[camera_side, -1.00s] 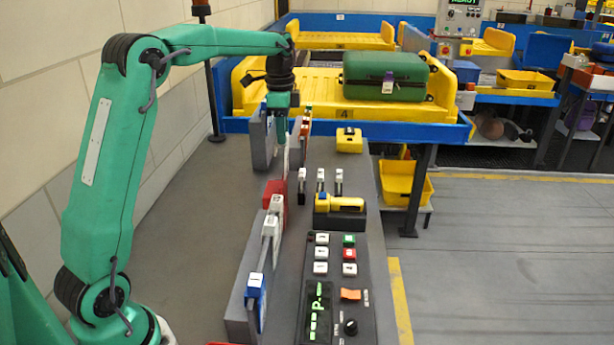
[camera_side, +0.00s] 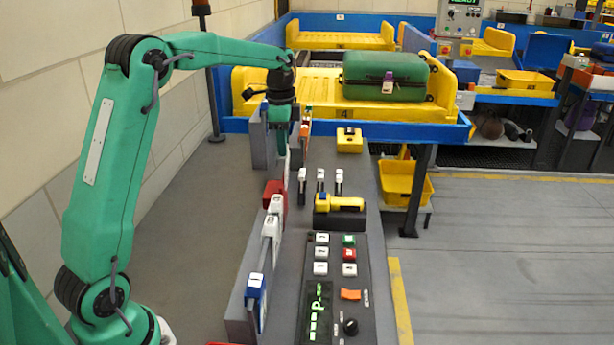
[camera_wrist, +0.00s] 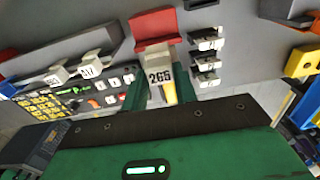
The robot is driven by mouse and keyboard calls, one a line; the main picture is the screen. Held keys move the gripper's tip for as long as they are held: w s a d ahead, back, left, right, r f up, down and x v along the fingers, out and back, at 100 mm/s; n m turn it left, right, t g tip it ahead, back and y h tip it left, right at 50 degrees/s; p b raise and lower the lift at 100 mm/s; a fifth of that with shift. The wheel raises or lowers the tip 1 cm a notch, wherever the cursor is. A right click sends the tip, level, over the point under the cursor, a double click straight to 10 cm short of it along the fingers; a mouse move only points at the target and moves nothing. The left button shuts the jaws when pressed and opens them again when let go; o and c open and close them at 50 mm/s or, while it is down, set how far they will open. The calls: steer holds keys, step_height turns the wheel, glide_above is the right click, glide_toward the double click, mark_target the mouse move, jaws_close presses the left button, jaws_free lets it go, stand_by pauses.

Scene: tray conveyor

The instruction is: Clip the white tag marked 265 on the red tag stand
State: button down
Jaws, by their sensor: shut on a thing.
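The white tag marked 265 (camera_wrist: 160,76) is held between the green fingers of my gripper (camera_wrist: 161,92) in the wrist view. In the side view my gripper (camera_side: 283,145) points down, with a white edge of the tag (camera_side: 288,166) showing below it. The red tag stand (camera_side: 274,190) is just nearer the camera than the tag. In the wrist view the red stand (camera_wrist: 157,24) lies right above the tag, and the two overlap in the picture. I cannot tell whether they touch.
White tags (camera_side: 270,231) and a blue stand (camera_side: 254,294) line the row nearer the camera. Small white-topped clips (camera_side: 320,175) and a yellow scanner (camera_side: 338,203) sit to the right. A button panel (camera_side: 335,285) fills the front right. A grey stand (camera_side: 261,142) is close behind my gripper.

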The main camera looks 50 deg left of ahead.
steer(key=shift+f, duration=3.1)
steer(key=c, duration=1)
jaws_free()
steer(key=shift+r, duration=0.1)
steer(key=shift+s+r, duration=0.15)
steer(key=shift+r, duration=3.65)
